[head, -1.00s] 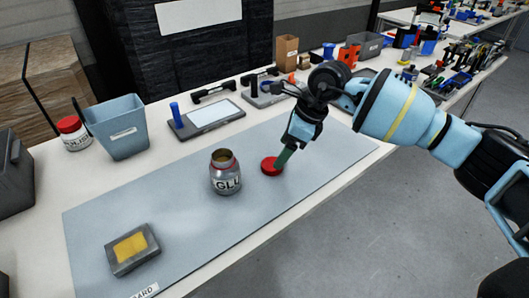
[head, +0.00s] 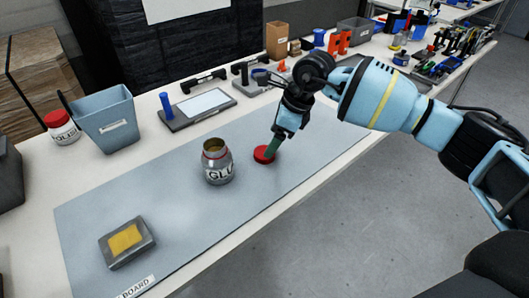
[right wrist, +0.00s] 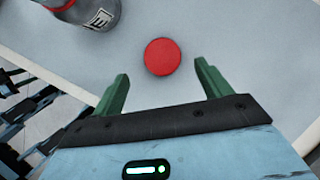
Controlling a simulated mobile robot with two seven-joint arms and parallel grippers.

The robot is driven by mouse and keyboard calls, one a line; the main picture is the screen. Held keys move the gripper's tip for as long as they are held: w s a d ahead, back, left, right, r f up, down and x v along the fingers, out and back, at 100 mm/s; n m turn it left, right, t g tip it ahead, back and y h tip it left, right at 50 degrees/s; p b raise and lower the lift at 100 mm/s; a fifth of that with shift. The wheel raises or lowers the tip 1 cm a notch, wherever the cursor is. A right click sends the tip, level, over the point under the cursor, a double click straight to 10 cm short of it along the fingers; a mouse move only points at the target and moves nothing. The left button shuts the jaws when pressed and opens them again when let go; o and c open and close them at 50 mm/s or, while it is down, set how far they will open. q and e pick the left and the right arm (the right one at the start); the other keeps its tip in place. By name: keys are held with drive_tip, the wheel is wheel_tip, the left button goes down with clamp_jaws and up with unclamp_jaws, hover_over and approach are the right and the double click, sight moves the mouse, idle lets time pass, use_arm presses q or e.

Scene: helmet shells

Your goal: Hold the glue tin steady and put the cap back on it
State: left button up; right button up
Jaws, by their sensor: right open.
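The glue tin (head: 217,163), a grey jar labelled GLU with an open top, stands upright on the grey-blue board. It shows partly at the top left of the right wrist view (right wrist: 92,14). The red cap (head: 264,155) lies flat on the board to the right of the tin, apart from it. In the right wrist view the cap (right wrist: 162,57) sits just beyond the green fingertips, between their lines. My right gripper (head: 271,148) is open and empty, close over the cap; its fingers (right wrist: 160,80) stand apart. My left gripper is not in view.
A grey block with a yellow pad (head: 127,241) lies at the board's near left. A blue-grey bin (head: 105,120) and a red-lidded jar (head: 61,127) stand at the back left. A tray with a blue peg (head: 195,107) lies behind the board. The board's middle left is clear.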

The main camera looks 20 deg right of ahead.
drive_tip(key=shift+x, duration=2.55)
drive_tip(key=shift+w+d, duration=0.1)
drive_tip(key=shift+d, duration=0.05)
drive_tip(key=c, duration=1.1)
drive_tip(key=shift+o, duration=0.2)
drive_tip(key=shift+r, duration=0.4)
drive_tip(key=r, duration=0.2)
drive_tip(key=shift+s+r, duration=0.3)
drive_tip(key=shift+r, duration=0.05)
drive_tip(key=s+a, duration=0.3)
drive_tip(key=s, duration=0.1)
drive_tip(key=s+a+r, duration=0.1)
drive_tip(key=s+a, duration=0.1)
drive_tip(key=s, duration=0.2)
drive_tip(key=s+a, duration=0.3)
drive_tip(key=s, duration=0.2)
drive_tip(key=shift+a+r, duration=0.2)
drive_tip(key=shift+a, duration=0.15)
